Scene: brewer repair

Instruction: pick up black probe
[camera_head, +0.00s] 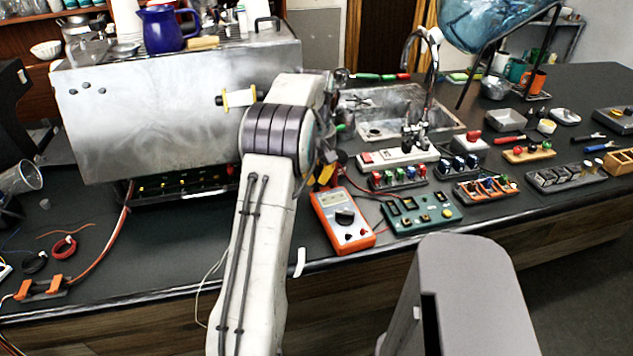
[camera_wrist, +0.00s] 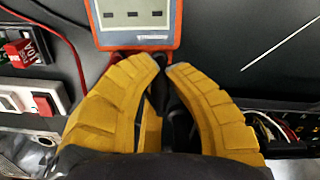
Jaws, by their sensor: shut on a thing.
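My gripper (camera_wrist: 165,70) has thick yellow fingers; in the wrist view their tips are nearly together. They are shut on the black probe (camera_wrist: 158,92), a dark slim piece showing between them, its lower part hidden by the fingers. In the head view my gripper (camera_head: 326,174) is mostly behind my arm, just above the orange multimeter (camera_head: 355,238), and the probe cannot be made out. The multimeter's orange edge (camera_wrist: 135,43) lies just beyond the fingertips in the wrist view.
A green module (camera_head: 421,213) and several small part holders stand right of the multimeter. A white power strip (camera_head: 399,157) and a sink (camera_head: 372,130) are behind. The large steel brewer (camera_head: 160,105) is at left. Red leads (camera_wrist: 62,38) run near the fingers.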

